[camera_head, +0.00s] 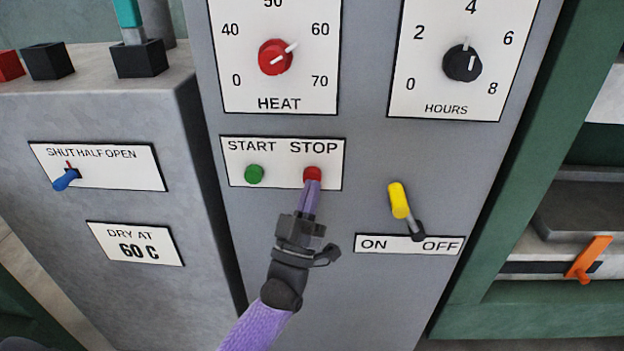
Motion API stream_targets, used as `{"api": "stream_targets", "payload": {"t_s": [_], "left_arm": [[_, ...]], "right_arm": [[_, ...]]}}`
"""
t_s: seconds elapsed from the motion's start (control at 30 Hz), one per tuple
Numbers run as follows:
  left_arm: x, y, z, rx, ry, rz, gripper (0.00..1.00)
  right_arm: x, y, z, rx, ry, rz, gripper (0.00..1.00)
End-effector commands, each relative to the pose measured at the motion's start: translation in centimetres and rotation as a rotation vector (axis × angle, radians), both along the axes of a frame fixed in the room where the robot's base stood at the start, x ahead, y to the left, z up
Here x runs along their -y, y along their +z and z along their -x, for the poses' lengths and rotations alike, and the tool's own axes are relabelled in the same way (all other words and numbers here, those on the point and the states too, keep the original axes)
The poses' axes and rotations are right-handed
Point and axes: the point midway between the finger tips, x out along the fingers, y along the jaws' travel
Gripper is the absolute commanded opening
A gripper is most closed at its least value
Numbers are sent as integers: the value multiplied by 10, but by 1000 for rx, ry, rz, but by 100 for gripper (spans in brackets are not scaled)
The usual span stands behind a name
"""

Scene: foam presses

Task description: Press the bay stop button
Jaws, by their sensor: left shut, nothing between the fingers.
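The red stop button (313,173) sits under the word STOP on a white plate (282,179) on the grey panel. The green start button (254,174) is to its left on the same plate. My left gripper (312,184) is shut and empty, its purple fingertips at the lower edge of the red button. The tips overlap the button's lower part in this view; I cannot tell whether they touch it or how far in it is. My right gripper is not in view.
Above are the red HEAT knob (275,57) and black HOURS knob (462,63). A yellow-handled ON/OFF lever (399,200) juts out to the right of my gripper. A blue lever (66,180) is at the left, an orange handle (588,259) at the right.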

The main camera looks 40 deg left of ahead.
Motion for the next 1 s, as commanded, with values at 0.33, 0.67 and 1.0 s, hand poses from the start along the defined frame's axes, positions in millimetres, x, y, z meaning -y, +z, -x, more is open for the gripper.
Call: {"api": "stream_targets", "payload": {"t_s": [0.33, 0.67, 1.0], "left_arm": [[-1, 0, -1, 0, 0, 0, 0], [-3, 0, -4, 0, 0, 0, 0], [-5, 0, -8, 0, 0, 0, 0]], "right_arm": [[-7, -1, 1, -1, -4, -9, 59], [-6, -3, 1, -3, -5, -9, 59], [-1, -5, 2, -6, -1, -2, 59]]}}
